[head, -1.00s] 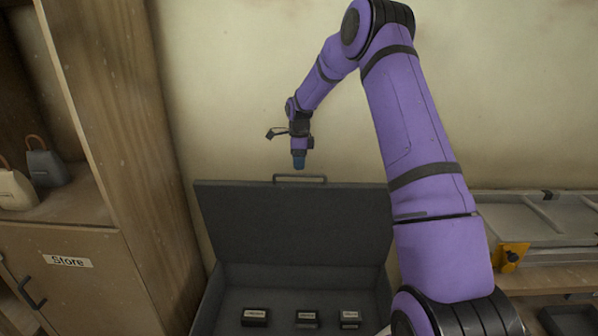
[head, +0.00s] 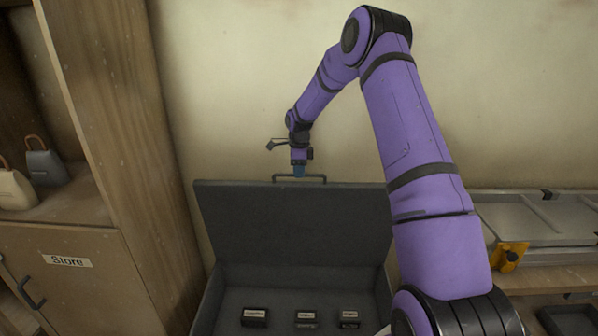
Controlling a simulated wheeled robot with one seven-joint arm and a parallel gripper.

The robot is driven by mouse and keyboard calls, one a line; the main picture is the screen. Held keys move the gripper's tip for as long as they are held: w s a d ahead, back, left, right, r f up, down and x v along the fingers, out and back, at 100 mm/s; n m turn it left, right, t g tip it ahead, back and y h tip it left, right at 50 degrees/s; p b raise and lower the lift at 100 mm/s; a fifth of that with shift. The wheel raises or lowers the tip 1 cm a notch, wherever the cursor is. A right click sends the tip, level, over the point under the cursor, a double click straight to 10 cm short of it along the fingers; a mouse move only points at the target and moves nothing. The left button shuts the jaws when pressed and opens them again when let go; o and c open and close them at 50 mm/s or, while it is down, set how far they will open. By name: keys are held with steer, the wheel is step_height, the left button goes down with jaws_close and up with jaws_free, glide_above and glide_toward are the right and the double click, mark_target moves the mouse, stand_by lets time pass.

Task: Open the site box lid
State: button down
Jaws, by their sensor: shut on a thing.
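The grey site box (head: 285,280) stands below my arm with its lid (head: 290,220) raised, leaning back towards the wall. A bar handle (head: 317,178) runs along the lid's top edge. My gripper (head: 299,174) points down at the handle's left part and is shut on it. The fingertips are small and partly hidden against the handle. Inside the box sit small dark labelled blocks: one at the left (head: 254,318), one in the middle (head: 306,320) and one at the right (head: 349,318).
A wooden cabinet marked Store (head: 68,261) stands at the left, with a dark bag (head: 45,168) and a cream bag (head: 14,188) on its shelf. The plaster wall is close behind the lid.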

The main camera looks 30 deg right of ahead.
steer(key=s+a+f, duration=0.1)
steer(key=s+a, duration=0.4)
steer(key=s, duration=0.2)
steer(key=shift+s+f, duration=0.15)
steer(key=shift+f, duration=0.2)
steer(key=c, duration=1.1)
jaws_free()
steer(key=r, duration=1.1)
steer(key=shift+w+d, duration=0.15)
steer(key=shift+w, duration=0.1)
steer(key=shift+f, duration=0.1)
